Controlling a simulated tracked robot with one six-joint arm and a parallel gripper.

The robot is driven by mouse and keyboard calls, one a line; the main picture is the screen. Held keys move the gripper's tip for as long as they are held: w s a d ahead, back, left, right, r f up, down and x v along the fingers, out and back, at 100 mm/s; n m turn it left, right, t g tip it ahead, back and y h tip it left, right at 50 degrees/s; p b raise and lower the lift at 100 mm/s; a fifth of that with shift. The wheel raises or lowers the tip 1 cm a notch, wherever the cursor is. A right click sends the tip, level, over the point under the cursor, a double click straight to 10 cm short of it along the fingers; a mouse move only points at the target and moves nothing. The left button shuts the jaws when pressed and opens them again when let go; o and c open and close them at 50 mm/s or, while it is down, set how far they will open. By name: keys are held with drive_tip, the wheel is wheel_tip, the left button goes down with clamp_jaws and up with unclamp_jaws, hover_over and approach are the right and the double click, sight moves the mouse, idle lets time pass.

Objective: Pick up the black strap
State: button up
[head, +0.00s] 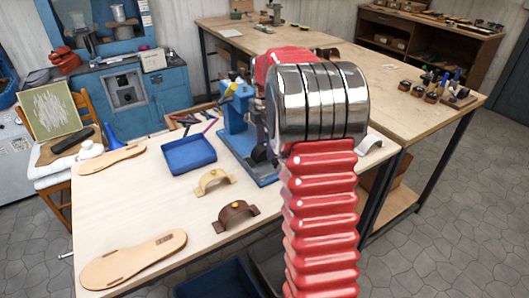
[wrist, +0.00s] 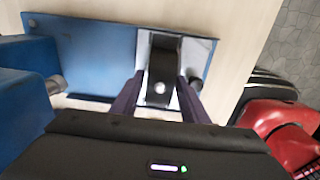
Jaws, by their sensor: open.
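In the wrist view, the black strap (wrist: 164,58) lies on a pale metal plate set on the blue base (wrist: 98,48) of a press. A small round spot shows near its near end. My gripper (wrist: 160,80) is open, with one dark finger on each side of the strap's near end. I cannot tell whether the fingers touch it. In the head view, my red arm hides most of the gripper, and the strap cannot be made out for certain beside the blue press (head: 235,122).
On the workbench (head: 110,205) lie a beige strap (head: 214,181), a brown strap (head: 236,214), a blue tray (head: 188,154) and sandal soles (head: 133,261). A pale strap (head: 369,147) lies right of my arm. The blue press body (wrist: 22,85) stands close left of my gripper.

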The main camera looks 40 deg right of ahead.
drive_tip(key=shift+c, duration=0.2)
clamp_jaws()
idle(0.4)
wheel_tip(320, 180, up, 10)
drive_tip(key=shift+r, duration=0.1)
idle(0.4)
drive_tip(key=shift+s, duration=0.1)
idle(0.4)
